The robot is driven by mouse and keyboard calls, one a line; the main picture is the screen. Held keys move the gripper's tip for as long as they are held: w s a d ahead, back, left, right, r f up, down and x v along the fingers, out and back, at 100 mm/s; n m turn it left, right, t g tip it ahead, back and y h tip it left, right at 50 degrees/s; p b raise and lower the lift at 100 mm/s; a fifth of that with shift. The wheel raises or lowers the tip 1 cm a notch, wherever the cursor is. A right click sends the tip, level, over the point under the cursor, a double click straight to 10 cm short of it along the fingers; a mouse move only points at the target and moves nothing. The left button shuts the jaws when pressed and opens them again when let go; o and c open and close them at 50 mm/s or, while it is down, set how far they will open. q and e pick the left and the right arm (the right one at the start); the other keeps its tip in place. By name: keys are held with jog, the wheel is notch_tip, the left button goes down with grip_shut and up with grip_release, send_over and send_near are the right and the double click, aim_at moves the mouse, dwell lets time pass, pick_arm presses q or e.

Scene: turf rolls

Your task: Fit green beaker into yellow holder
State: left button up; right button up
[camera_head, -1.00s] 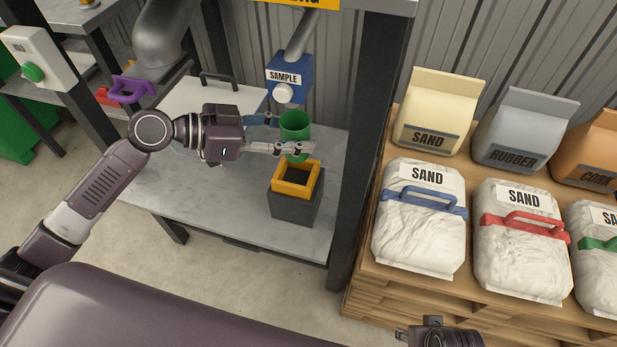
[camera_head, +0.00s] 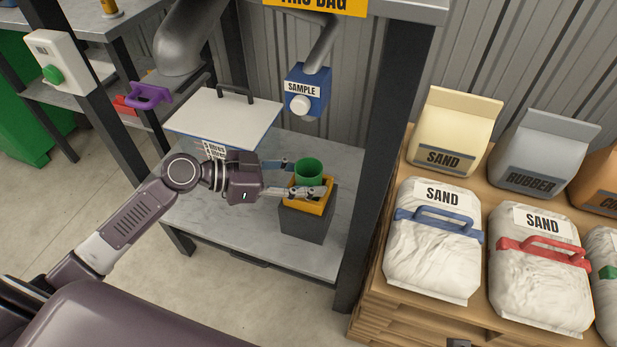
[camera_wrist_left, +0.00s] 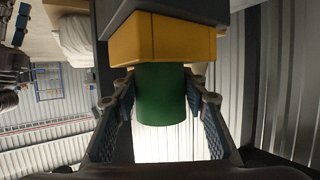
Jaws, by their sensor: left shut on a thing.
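The green beaker (camera_head: 309,170) stands upright at the yellow holder (camera_head: 317,209) on its dark grey block. My left gripper (camera_head: 306,180) is shut on the beaker, with a finger on either side. In the left wrist view, the beaker (camera_wrist_left: 161,95) sits between the two fingers (camera_wrist_left: 163,105), and its lower end meets the yellow holder (camera_wrist_left: 163,38). How deep the beaker sits in the holder is hidden. My right gripper cannot be made out; only a small dark part shows at the bottom edge of the head view.
A blue SAMPLE dispenser (camera_head: 307,90) hangs behind the holder. A white-lidded box (camera_head: 222,122) stands at the back left of the grey bench (camera_head: 211,232). A dark post (camera_head: 384,150) rises close to the right. Sand bags (camera_head: 435,240) lie on a wooden pallet farther right.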

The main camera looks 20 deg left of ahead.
pick_arm(q)
jog(key=shift+f, duration=0.1)
pick_arm(e)
jog(key=shift+r, duration=0.2)
pick_arm(q)
jog(key=o, duration=1.2)
pick_arm(e)
jog(key=shift+r, duration=0.2)
pick_arm(q)
jog(key=shift+r, duration=0.2)
jog(key=shift+s+a, duration=0.25)
jog(key=shift+a, duration=0.3)
jog(key=v, duration=1.1)
jog(key=shift+d+r, duration=0.1)
pick_arm(e)
jog(key=shift+f, duration=0.9)
